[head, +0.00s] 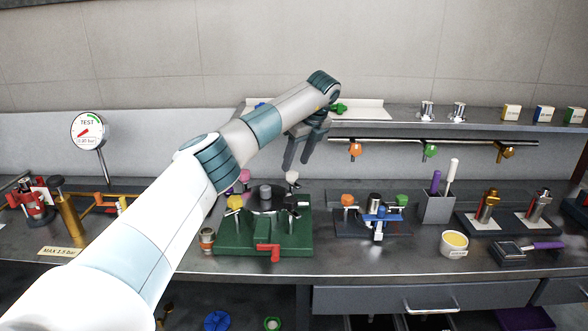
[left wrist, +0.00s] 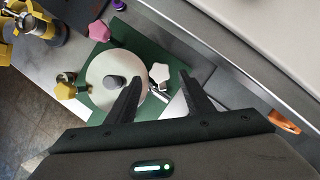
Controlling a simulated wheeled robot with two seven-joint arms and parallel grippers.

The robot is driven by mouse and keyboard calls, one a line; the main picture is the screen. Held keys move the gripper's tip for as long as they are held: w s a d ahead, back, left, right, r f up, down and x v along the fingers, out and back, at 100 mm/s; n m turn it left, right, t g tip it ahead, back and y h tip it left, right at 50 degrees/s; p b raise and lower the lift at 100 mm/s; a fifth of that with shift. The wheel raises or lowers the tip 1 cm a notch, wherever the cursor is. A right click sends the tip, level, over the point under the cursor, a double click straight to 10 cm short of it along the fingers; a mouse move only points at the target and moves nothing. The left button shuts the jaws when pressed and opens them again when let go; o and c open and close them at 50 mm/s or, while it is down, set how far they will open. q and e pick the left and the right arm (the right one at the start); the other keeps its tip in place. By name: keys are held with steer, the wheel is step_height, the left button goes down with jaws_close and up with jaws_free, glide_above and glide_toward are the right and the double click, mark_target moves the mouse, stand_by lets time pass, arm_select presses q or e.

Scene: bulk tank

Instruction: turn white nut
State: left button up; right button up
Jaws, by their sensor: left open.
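The white nut (head: 292,176) is a star-shaped knob at the back right of a green-based fixture (head: 240,240) in the head view. In the left wrist view the white nut (left wrist: 159,74) lies between the lines of my fingers, near their tips. My left gripper (head: 297,161) is open and points down above the nut, apparently apart from it. Its two dark fingers also show in the left wrist view (left wrist: 162,82). A pink nut (head: 244,176) and a yellow nut (head: 235,202) sit on the same fixture, around a round lid (left wrist: 103,68). My right gripper is not in view.
A shelf edge with a rail of hanging orange and green taps (head: 430,150) runs behind the fixture. A red handle (head: 268,252) sits at its front. A smaller blue-handled fixture (head: 380,214) stands to the right. A gauge (head: 88,131) stands at left.

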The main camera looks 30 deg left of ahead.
arm_select(q)
steer(key=b+v, duration=0.1)
steer(key=v, duration=1.2)
steer(key=shift+b, duration=0.4)
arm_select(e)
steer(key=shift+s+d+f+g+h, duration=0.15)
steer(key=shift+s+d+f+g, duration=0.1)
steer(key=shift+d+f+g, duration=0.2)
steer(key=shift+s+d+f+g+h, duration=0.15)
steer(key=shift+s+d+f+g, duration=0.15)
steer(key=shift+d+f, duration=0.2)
arm_select(q)
steer(key=shift+d, duration=0.1)
